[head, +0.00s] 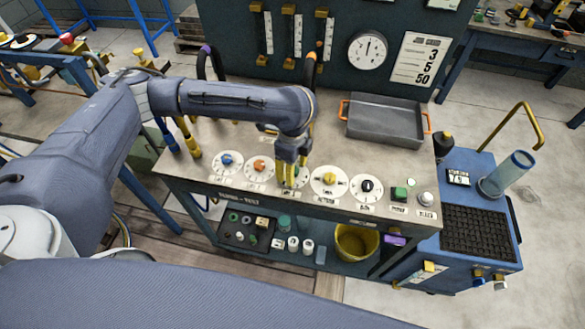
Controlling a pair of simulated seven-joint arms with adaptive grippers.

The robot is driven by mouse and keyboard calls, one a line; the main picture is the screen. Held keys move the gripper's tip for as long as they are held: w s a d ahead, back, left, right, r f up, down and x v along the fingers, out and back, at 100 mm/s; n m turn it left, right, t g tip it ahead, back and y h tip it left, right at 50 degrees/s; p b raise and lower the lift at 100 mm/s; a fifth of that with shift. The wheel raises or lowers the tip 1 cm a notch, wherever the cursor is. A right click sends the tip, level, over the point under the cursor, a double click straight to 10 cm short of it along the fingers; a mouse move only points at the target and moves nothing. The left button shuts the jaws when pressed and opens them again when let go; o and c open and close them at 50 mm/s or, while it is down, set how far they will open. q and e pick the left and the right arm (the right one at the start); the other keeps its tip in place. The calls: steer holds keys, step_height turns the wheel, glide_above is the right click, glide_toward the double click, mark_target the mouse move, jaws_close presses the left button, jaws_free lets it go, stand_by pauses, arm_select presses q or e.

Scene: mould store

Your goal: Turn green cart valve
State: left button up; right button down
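A row of round white dials with coloured valve knobs lies along the front of the cart top. The third dial (303,181) is mostly covered by my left gripper (290,180). A little green shows there between the yellow fingers, so the green valve seems to be under them. The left gripper points down with its fingertips at this dial. Whether the fingers touch or grip the knob is hidden. My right gripper is out of view.
Beside the covered dial are an orange knob (260,165) and a yellow knob (329,179). A grey tray (385,120) with orange handles stands behind.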

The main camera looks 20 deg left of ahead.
arm_select(q)
steer(key=shift+r, duration=0.15)
step_height(320, 180, up, 12)
steer(key=shift+f, duration=0.15)
stand_by(0.7)
stand_by(0.3)
